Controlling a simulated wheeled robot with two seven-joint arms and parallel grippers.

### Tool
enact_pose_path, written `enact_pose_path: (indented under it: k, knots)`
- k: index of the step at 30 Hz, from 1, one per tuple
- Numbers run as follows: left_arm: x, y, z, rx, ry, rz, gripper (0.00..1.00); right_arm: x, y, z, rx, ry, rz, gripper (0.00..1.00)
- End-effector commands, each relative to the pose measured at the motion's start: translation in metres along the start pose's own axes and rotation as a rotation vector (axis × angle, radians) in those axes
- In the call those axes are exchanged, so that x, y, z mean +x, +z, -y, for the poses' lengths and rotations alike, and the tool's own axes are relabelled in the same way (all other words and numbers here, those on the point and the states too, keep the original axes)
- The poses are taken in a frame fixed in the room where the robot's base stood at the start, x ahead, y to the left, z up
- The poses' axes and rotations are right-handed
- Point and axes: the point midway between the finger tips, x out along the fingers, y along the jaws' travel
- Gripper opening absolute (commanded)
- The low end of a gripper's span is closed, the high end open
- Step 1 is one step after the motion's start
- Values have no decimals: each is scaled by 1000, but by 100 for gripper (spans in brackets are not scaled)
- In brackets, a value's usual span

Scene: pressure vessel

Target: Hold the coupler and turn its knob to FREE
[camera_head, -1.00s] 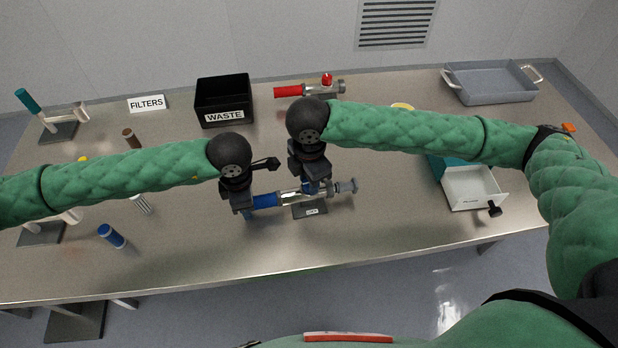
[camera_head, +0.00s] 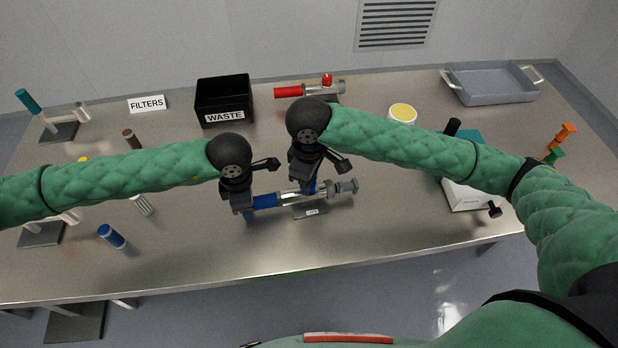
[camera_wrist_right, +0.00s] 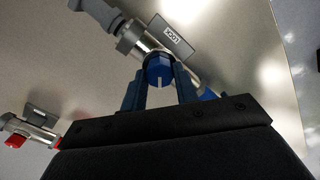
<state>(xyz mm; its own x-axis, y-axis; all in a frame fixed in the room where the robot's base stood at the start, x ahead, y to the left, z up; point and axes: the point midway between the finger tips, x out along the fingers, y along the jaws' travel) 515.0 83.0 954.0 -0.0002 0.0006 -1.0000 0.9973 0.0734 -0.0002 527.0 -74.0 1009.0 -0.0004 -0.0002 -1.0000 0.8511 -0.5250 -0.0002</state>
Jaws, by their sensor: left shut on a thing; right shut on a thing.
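The coupler (camera_head: 291,198) lies across the table's front middle, with a blue grip at its left, a shiny metal body and a grey end (camera_head: 346,186) at its right. My left gripper (camera_head: 248,211) is shut on the blue grip. My right gripper (camera_head: 309,190) is shut on the blue knob on top of the coupler. In the right wrist view the knob (camera_wrist_right: 159,71) sits between my right fingers (camera_wrist_right: 160,88), with a pale line on its face. A small grey plate (camera_wrist_right: 172,36) beside the coupler bears lettering, apparently LOCK, seen upside down.
A second coupler with a red grip (camera_head: 290,92) lies behind. A black WASTE bin (camera_head: 224,100) and a FILTERS sign (camera_head: 147,104) stand at the back left. A grey tray (camera_head: 490,84) is at the back right.

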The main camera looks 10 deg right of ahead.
Motion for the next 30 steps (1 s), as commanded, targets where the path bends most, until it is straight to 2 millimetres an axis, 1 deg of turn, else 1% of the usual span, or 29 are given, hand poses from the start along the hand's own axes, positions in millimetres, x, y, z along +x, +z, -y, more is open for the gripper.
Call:
enact_pose_path:
  k: [9, 15, 22, 30]
  knots:
    - [0, 1, 1, 2, -1, 1, 0, 0, 0, 0, 287, -1, -2, 7]
    - [0, 1, 1, 2, -1, 1, 0, 0, 0, 0, 432, -2, -1, 7]
    - [0, 1, 1, 3, -1, 1, 0, -1, 0, -1, 543, -1, -3, 7]
    - [0, 1, 1, 3, -1, 1, 0, 0, 0, -1, 596, 0, -1, 7]
